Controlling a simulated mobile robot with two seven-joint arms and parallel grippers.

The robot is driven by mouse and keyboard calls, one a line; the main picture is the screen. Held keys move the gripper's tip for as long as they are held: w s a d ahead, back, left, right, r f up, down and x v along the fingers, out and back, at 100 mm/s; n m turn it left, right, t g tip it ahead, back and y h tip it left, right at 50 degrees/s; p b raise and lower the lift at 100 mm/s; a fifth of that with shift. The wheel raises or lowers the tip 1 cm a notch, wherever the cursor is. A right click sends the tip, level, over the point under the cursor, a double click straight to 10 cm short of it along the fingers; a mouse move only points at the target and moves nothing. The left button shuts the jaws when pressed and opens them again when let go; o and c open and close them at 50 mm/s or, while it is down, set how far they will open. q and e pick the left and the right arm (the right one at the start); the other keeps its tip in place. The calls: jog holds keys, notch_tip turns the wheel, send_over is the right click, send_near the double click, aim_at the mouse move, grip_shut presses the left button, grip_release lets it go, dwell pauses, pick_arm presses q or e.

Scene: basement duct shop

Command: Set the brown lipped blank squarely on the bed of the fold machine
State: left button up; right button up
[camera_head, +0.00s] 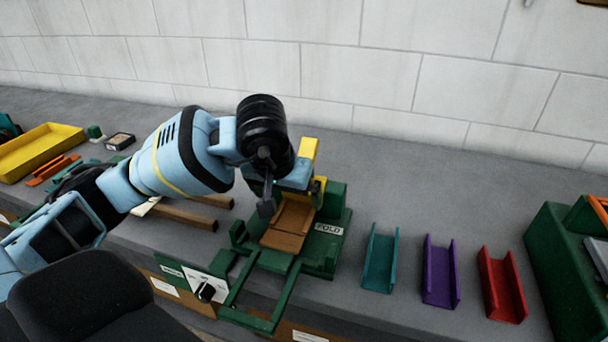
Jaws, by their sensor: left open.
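The brown lipped blank (285,236) lies on the bed of the green fold machine (329,262), which has a "FOLD" label on its right side. The blank looks roughly in line with the bed, but its far end is partly hidden by my gripper. My left gripper (290,203) is open just above the far part of the blank. One dark finger shows on the left; the other is partly lost against the yellow part of the machine. I cannot tell if a finger touches the blank. My right gripper is out of view.
Teal (380,260), purple (440,272) and red (502,285) channels stand in a row right of the machine. A larger green machine (560,265) is at the right edge. A yellow tray (42,150) and orange pieces (54,169) are at the left. Brown bars (185,215) lie behind my arm.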

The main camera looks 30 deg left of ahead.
aim_at(295, 215)
pick_arm(q)
jog(key=shift+w+a+f, duration=0.15)
jog(key=shift+w+f, duration=0.3)
jog(key=shift+x, duration=3.35)
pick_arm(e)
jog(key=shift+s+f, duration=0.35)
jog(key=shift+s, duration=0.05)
pick_arm(q)
jog(key=c, duration=1.1)
jog(key=shift+o, duration=0.2)
